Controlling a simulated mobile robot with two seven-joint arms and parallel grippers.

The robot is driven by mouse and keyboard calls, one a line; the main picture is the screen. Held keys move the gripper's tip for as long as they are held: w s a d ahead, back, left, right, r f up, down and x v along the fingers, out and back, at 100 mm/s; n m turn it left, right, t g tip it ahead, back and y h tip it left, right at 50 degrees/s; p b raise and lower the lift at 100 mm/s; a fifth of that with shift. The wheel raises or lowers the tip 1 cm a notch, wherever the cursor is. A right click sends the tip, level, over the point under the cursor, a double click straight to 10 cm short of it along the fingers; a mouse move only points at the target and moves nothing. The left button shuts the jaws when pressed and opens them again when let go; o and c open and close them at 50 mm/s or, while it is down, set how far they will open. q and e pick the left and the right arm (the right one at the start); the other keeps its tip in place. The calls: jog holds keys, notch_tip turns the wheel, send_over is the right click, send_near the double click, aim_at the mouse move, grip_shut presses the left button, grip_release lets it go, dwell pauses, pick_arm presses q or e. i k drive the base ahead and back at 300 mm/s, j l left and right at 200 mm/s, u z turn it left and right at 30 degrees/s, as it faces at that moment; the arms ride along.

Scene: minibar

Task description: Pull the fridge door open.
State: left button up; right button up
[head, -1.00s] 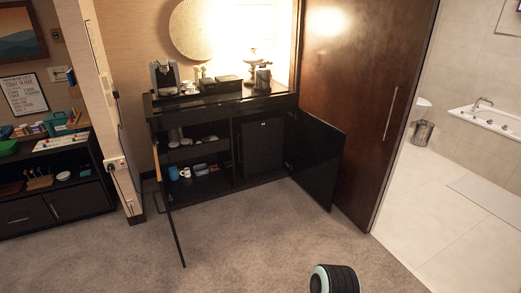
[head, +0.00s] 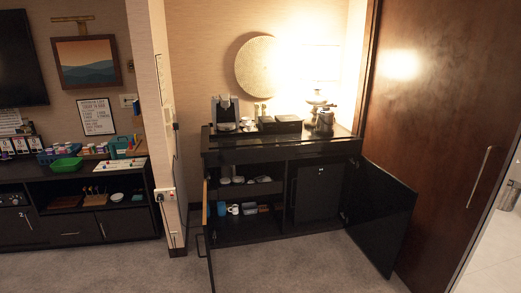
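The fridge door (head: 318,194) is a dark panel in the right half of the black minibar cabinet (head: 265,153). It looks shut, with a small light mark near its top and a thin vertical handle (head: 293,193) at its left edge. The cabinet's right door (head: 383,215) stands swung open to the right. Its left door (head: 208,235) stands open toward me, seen nearly edge-on. Neither of my grippers shows in the head view.
Cabinet shelves hold a blue cup (head: 221,208), a white mug (head: 233,209) and other items. A coffee machine (head: 225,113), a black box (head: 280,124) and a lamp (head: 317,100) stand on top. A brown wooden door (head: 430,130) is at right. Carpet (head: 290,268) in front is clear.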

aim_at(317, 191)
jog(key=i+l+z, duration=0.1)
jog(key=i+z, duration=0.35)
jog(key=i, duration=2)
jog(key=i+u, duration=0.15)
jog(key=i, duration=0.65)
jog(key=i+l+u, duration=0.15)
jog(key=i, duration=0.25)
jog(key=i+l+u, duration=0.15)
jog(key=i, duration=0.2)
jog(key=i+l+u, duration=0.2)
jog(key=i, duration=0.2)
